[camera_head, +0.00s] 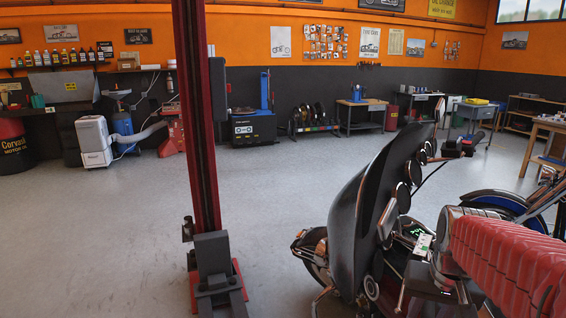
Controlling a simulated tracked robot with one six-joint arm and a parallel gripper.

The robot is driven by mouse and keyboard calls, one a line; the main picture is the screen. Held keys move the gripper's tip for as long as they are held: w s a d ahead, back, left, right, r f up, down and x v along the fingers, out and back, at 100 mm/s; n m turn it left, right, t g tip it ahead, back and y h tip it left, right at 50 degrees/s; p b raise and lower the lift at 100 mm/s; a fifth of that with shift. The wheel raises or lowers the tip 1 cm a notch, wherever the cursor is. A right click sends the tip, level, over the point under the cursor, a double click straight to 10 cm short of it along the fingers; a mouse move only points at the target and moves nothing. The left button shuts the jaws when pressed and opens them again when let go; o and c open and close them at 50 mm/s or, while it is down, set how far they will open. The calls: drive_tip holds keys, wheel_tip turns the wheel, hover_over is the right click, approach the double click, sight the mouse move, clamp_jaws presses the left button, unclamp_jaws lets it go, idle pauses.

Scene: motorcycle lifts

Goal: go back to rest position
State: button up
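Round gauges sit along the fairing's inner side. A red ribbed part (515,265) fills the lower right corner and runs out of the frame. I cannot tell for sure what it belongs to.
A red lift column (200,120) with a dark base (217,270) stands left of centre. A blue-fendered motorcycle (495,203) is behind at right. Benches and a black machine (253,128) line the back wall. The grey floor (95,240) at left is clear.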

drive_tip(key=s+a+r+n+t, duration=0.2)
drive_tip(key=s+a+n+t, duration=0.1)
drive_tip(key=s+a, duration=0.8)
drive_tip(key=shift+s+a+n+y, duration=0.3)
drive_tip(key=shift+a+n, duration=0.3)
drive_tip(key=shift+a, duration=0.55)
